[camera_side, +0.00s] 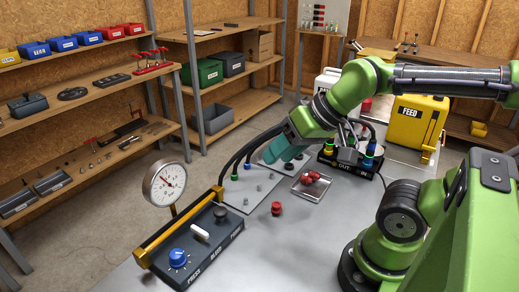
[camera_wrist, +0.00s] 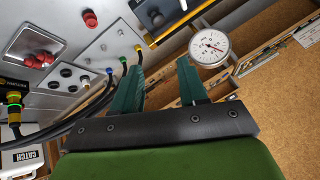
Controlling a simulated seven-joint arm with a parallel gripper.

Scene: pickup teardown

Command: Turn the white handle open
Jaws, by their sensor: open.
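The white handle (camera_side: 200,232) is a short pale bar on the dark control box (camera_side: 185,262). It sits between a blue knob (camera_side: 178,257) and a black knob (camera_side: 221,212). My gripper (camera_side: 276,153) has teal fingers and is up and to the right of the box, well apart from the handle. In the wrist view my gripper (camera_wrist: 160,85) is open, with nothing between its fingers.
A round gauge (camera_side: 165,184) stands left of the box, and a yellow bar (camera_side: 178,225) runs along the box's far side. Black hoses (camera_side: 248,150) arch near my gripper. A red knob (camera_side: 276,208) and a tray of red pieces (camera_side: 311,186) lie right of the box.

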